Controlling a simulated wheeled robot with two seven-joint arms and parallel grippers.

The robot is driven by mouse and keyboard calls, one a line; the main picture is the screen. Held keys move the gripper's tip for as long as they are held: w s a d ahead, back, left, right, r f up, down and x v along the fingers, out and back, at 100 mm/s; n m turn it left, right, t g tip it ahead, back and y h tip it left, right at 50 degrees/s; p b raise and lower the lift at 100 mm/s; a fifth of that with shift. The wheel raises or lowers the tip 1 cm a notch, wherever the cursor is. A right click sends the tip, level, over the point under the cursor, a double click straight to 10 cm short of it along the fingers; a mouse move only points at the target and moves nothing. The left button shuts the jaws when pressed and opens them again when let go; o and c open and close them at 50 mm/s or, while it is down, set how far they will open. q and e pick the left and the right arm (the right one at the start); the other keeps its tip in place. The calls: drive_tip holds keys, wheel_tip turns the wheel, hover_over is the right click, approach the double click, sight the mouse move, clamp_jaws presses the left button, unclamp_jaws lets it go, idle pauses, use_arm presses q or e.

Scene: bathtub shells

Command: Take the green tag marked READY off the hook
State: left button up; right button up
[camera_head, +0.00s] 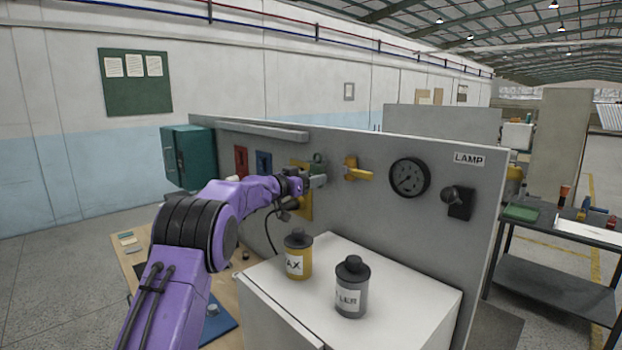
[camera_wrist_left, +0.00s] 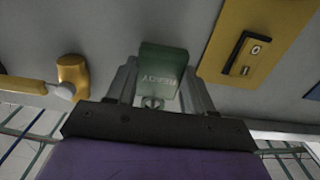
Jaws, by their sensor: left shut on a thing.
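The green tag (camera_wrist_left: 163,70) marked READY is between the fingers of my left gripper (camera_wrist_left: 160,84) in the left wrist view, against the grey panel. Its lettering appears upside down, and a small round metal detail shows at its lower edge. In the head view my left gripper (camera_head: 306,182) is at the panel, shut on the tag (camera_head: 318,170), which is partly hidden. I cannot make out the hook or tell whether the tag still hangs on it. My right gripper is not in view.
A yellow switch plate (camera_wrist_left: 243,45) and a yellow handle (camera_head: 357,170) flank the gripper. A gauge (camera_head: 409,178) and black knob (camera_head: 459,202) are further right. Below, a yellow bottle (camera_head: 297,258) and grey bottle (camera_head: 351,290) stand on a white cabinet (camera_head: 410,290).

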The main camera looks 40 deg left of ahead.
use_arm(q)
drive_tip(key=shift+r, duration=0.25)
drive_tip(key=s+b, duration=0.1)
drive_tip(key=s, duration=0.6)
drive_tip(key=shift+s+a+b, duration=0.3)
drive_tip(key=shift+b, duration=0.05)
idle(0.7)
